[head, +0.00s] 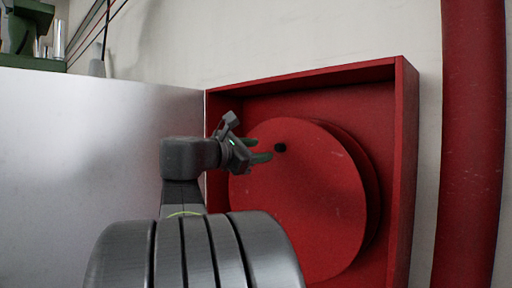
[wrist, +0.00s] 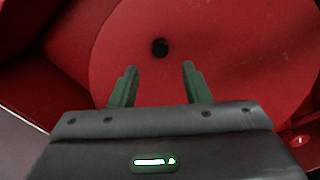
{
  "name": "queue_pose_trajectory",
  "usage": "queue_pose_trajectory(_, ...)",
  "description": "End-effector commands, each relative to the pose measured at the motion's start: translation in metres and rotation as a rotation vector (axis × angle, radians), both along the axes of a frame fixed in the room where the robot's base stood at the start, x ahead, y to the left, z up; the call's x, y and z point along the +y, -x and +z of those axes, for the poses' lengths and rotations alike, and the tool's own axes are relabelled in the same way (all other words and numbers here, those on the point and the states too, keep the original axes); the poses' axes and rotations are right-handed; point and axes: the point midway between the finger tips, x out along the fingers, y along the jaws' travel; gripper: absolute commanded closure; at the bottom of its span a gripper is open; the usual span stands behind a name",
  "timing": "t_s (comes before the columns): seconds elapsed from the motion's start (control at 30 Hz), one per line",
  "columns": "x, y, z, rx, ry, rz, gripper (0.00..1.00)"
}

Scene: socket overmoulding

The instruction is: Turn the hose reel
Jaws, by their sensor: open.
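The hose reel (head: 310,205) is a large red disc inside a red wall box. A small black knob (head: 280,147) sits near the upper left part of its face in the head view. In the wrist view the reel face (wrist: 225,55) fills the upper middle, and the knob (wrist: 160,47) lies just beyond the fingertips, roughly centred between them. My gripper (head: 262,150) is open and empty, with its green fingers pointing at the knob. Its fingers also show in the wrist view (wrist: 159,68). Whether the fingertips touch the reel face I cannot tell.
The red box frame (head: 406,150) surrounds the reel, its right side wall standing out. A thick red pipe (head: 470,140) runs vertically at the right. An opened pale panel (head: 80,150) fills the left. A green object (head: 28,25) stands at the top left.

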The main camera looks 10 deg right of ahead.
Motion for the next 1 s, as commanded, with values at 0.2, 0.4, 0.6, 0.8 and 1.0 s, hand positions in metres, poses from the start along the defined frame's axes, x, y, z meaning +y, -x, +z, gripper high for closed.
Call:
queue_pose_trajectory(0.2, -0.032, -0.023, 0.001, 0.0, -0.002, -0.004, 0.57)
queue_pose_trajectory(0.4, -0.049, -0.038, 0.001, 0.0, -0.001, -0.001, 0.57)
queue_pose_trajectory(0.6, -0.054, -0.042, 0.0, -0.001, -0.002, 0.001, 0.57)
queue_pose_trajectory(0.8, -0.054, -0.042, 0.0, -0.001, -0.002, 0.001, 0.57)
queue_pose_trajectory(1.0, -0.054, -0.042, 0.0, -0.001, -0.002, 0.001, 0.96)
